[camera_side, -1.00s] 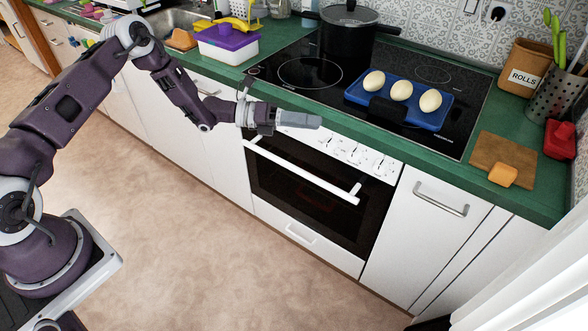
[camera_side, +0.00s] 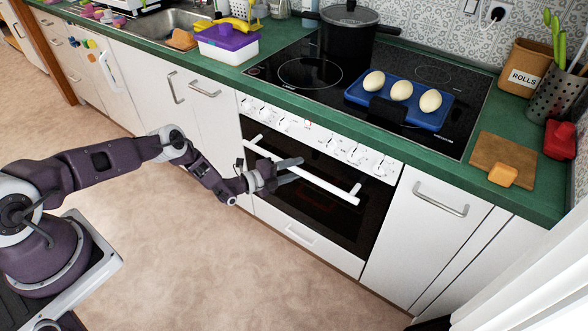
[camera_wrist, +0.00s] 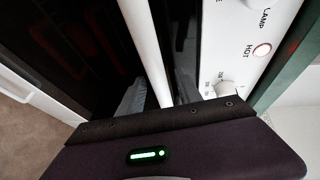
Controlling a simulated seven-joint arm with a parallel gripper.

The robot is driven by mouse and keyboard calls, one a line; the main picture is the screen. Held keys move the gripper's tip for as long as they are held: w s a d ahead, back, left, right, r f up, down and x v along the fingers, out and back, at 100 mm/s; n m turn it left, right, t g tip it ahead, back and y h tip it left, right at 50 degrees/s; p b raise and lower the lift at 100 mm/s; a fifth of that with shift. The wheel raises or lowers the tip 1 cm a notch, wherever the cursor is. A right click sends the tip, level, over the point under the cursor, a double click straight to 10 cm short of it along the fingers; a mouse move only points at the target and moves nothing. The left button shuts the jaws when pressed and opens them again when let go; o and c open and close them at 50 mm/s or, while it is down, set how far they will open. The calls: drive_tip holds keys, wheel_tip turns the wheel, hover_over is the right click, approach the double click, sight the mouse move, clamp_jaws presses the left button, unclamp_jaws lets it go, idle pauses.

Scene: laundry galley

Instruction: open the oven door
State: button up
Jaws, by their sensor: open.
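The oven door (camera_side: 330,215) is shut, with dark glass and a long white bar handle (camera_side: 335,190) across its top. My gripper (camera_side: 298,170) is open at the left half of the handle, in front of the door. In the wrist view the white handle (camera_wrist: 143,35) runs between the two grey fingers (camera_wrist: 160,94), one on each side, with the dark door glass (camera_wrist: 65,45) to the left. Whether either finger touches the bar cannot be told.
The white knob panel (camera_side: 310,135) is just above the handle. Above it are the green counter edge (camera_side: 350,142) and the hob, with a black pot (camera_side: 347,38) and a blue tray (camera_side: 427,115) of pale oval items. The floor before the oven is clear.

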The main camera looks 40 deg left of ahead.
clamp_jaws()
drive_tip(key=shift+s, duration=0.1)
idle(1.2)
